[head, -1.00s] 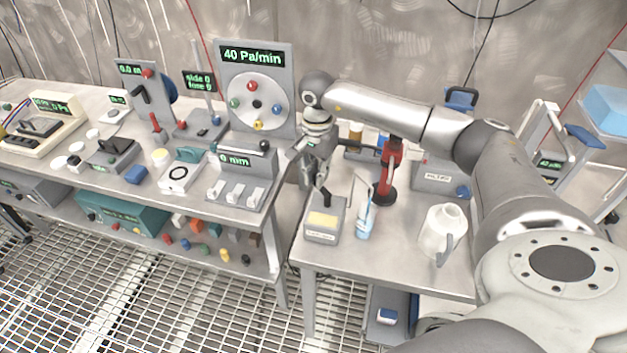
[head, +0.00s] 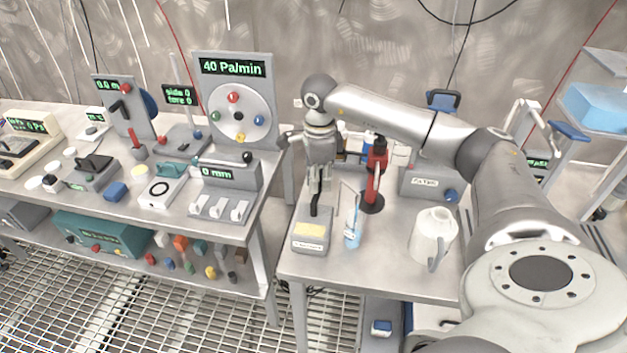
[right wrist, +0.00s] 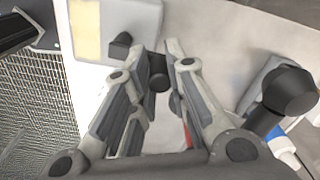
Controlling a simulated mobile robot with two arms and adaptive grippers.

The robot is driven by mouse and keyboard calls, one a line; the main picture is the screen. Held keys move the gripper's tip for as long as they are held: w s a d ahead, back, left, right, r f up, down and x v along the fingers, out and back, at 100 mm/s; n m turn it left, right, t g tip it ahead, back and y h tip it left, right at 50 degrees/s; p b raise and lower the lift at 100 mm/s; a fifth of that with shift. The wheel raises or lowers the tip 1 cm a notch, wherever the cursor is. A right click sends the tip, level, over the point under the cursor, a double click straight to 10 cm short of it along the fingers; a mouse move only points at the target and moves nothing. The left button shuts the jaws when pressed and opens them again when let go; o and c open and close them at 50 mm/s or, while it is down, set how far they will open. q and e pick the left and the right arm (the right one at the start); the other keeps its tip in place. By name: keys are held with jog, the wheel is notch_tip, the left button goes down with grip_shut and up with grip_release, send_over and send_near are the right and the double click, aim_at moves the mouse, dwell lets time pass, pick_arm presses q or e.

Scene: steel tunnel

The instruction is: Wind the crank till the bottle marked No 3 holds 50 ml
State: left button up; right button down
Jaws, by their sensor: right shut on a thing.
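A grey box with a yellow panel (head: 310,229) stands near the left edge of the right-hand table. A black crank handle (head: 314,207) rises from it. My right gripper (head: 316,189) points down over this handle. In the right wrist view, its fingers (right wrist: 166,62) are shut on a black grip (right wrist: 158,74) beside the box (right wrist: 128,18). A slim clear vessel with blue in its lower part (head: 352,231) stands right of the box. I cannot read a No 3 mark or a fill level on it. My left gripper is not in view.
A red stand (head: 375,178) is close behind the clear vessel. A white jug (head: 434,236) stands to its right, and a grey box marked FILTER (head: 425,182) is behind. The left bench (head: 225,228) carries several devices and displays. The table front is clear.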

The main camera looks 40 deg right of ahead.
jog(key=shift+s+d+r+m+b, duration=0.15)
jog(key=shift+s+m, duration=0.25)
jog(key=shift+m, duration=0.85)
jog(key=shift+s+d+f+m+b, duration=0.15)
jog(key=shift+s+m, duration=0.3)
jog(key=shift+m, duration=0.75)
jog(key=shift+s+d+r+m+b, duration=0.15)
jog(key=shift+s+m, duration=0.25)
jog(key=shift+m, duration=0.85)
jog(key=shift+s, duration=0.1)
jog(key=c, duration=1.4)
grip_release()
jog(key=shift+o, duration=0.2)
notch_tip(320, 180, up, 12)
